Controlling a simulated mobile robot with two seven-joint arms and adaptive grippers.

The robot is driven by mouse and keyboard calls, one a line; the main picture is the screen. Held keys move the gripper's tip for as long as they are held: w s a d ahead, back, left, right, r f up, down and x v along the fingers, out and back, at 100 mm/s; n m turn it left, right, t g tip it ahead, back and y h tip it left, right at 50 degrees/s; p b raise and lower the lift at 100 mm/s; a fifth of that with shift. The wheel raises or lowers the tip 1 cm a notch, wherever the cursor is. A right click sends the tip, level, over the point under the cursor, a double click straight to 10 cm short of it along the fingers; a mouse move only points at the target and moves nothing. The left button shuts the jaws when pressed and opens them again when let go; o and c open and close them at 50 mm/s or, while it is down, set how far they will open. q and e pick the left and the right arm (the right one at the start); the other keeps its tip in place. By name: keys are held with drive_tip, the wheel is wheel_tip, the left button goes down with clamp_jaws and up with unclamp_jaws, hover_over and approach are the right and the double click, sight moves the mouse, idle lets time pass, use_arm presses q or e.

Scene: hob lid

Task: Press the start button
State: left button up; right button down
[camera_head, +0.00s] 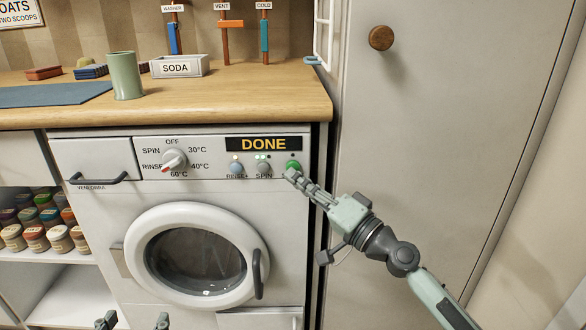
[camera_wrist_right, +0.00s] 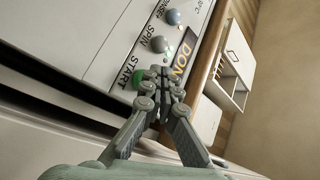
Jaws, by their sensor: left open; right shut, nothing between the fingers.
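The green start button (camera_head: 294,165) is at the right end of the white washing machine's control panel (camera_head: 215,166). In the right wrist view the green button (camera_wrist_right: 139,78) sits beside the word START. My right gripper (camera_head: 291,176) is shut and empty, with its tips at the button's lower edge in the head view. In the right wrist view its tips (camera_wrist_right: 158,74) overlap the button's edge; I cannot tell whether they touch it. The display (camera_head: 263,144) reads DONE. My left gripper (camera_head: 134,321) is open and empty at the bottom edge, only its fingertips showing.
A grey SPIN button (camera_head: 264,168) and a bluish RINSE+ button (camera_head: 236,167) are left of the start button. The dial (camera_head: 174,160) is further left. The round door (camera_head: 197,255) is closed. A tall cabinet (camera_head: 420,140) stands to the right.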

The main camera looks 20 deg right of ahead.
drive_tip(key=shift+w, duration=0.1)
idle(0.3)
drive_tip(key=shift+w+d, duration=0.1)
drive_tip(key=shift+w, duration=0.2)
drive_tip(key=shift+w+d+b, duration=0.15)
drive_tip(key=shift+w+b, duration=0.3)
idle(0.6)
drive_tip(key=shift+s, duration=0.15)
drive_tip(key=shift+s+a, duration=0.25)
drive_tip(key=shift+s, duration=0.5)
